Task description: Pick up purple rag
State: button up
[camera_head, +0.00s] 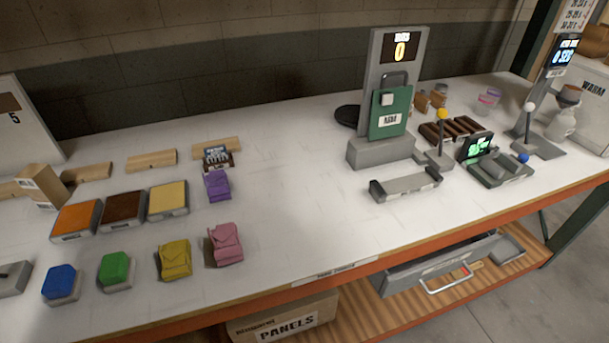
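The purple rag (218,187) is a small folded cloth on the white tabletop, left of the picture's middle. It sits just in front of a small dark labelled block (217,158) and to the right of a yellow-topped tray (168,200). A pink rag (226,244) lies in front of it, nearer the table's front edge, and a yellow rag (174,259) lies to the left of the pink one. The purple rag is fully visible and nothing holds it. My gripper is not in view.
Orange (75,220) and brown (123,209) trays stand left of the yellow one. Blue (61,283) and green (116,270) blocks sit in front. A grey stand with a green panel (390,112) rises right of centre. The tabletop (300,210) right of the purple rag is clear.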

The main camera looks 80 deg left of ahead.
aim_at(217, 183)
jog(key=i, duration=0.65)
jog(key=u, duration=3.7)
jog(key=i, duration=0.5)
jog(key=u, duration=0.05)
